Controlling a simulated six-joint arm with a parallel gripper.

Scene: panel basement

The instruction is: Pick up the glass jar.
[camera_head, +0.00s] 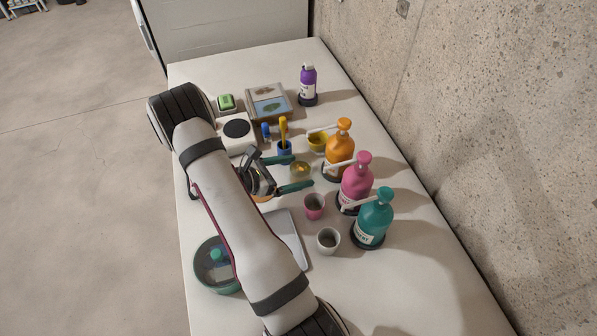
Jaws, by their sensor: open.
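A small clear glass jar (300,169) with something yellowish in it stands on the white table, near the middle. My gripper (302,171) is open, with its two teal fingers pointing right. In the picture the fingertips lie on either side of the jar, one above and one below it. I cannot tell from this one view whether they are at its height or touch it. My arm covers part of the table to the left of the jar.
Orange (341,147), pink (356,181) and teal (375,219) pump bottles stand to the right. A pink cup (314,206), white cup (328,239), yellow bowl (318,141) and blue cup (285,149) with a yellow tool stand near. A green bowl (204,277) sits at the left edge.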

